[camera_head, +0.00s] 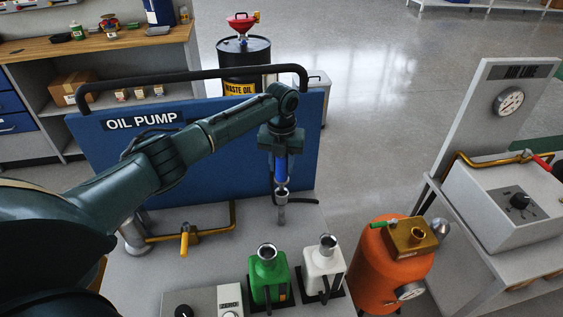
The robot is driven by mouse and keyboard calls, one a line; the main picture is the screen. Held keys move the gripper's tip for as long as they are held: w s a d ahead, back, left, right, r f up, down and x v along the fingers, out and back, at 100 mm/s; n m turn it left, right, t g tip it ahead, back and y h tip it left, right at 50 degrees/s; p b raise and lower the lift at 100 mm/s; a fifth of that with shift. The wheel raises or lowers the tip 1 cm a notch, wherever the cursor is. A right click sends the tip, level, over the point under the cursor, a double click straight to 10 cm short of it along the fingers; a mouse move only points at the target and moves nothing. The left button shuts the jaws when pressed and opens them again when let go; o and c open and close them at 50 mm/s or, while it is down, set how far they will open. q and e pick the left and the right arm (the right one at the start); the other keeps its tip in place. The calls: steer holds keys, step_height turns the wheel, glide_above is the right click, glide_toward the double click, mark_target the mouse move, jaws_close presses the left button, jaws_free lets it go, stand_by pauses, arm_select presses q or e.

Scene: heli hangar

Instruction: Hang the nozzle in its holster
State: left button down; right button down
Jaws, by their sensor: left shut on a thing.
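My left arm reaches in from the left over the oil pump bench. My left gripper (281,150) points down in front of the blue OIL PUMP panel and is shut on the nozzle (281,171), of which a blue part shows below the fingers. Directly under the blue part is a small grey metal piece with a round, ring-like top (282,194). I cannot tell whether this is the holster or the nozzle's own lower end, or whether the two touch. My right gripper is not in view.
A green can (268,281) and a white can (323,266) with metal funnel mouths stand at the bench front. A brass valve pipe (190,236) is at left. An orange tank (380,270) stands right. The OIL PUMP panel (225,165) with its black rail stands behind.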

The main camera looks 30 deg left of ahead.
mark_target(282, 174)
arm_select(q)
steer(key=shift+f+b, duration=1.15)
steer(key=shift+f, duration=0.9)
steer(key=shift+c, duration=2.3)
jaws_free()
